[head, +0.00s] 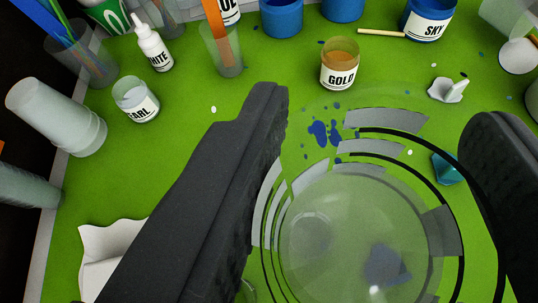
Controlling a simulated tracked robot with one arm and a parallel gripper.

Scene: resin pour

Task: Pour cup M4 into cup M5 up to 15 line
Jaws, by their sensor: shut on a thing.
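A large clear cup (360,240) with black rings and grey label patches is between the two dark fingers of my gripper (380,108). The gripper is shut on this cup. I look down through it, and its marks are not readable as M4 or M5. A faint round shape shows through its clear bottom; I cannot tell whether that is liquid or something below. No other cup can be made out as M4 or M5, and no 15 line is readable.
Green mat (215,140) with blue splashes. At the back stand the gold cup (340,78), white bottle (154,52), pearl cup (137,103) and sky jar (430,25). Stacked clear cups (55,115) lie left. A teal gem (447,168) lies by the right finger.

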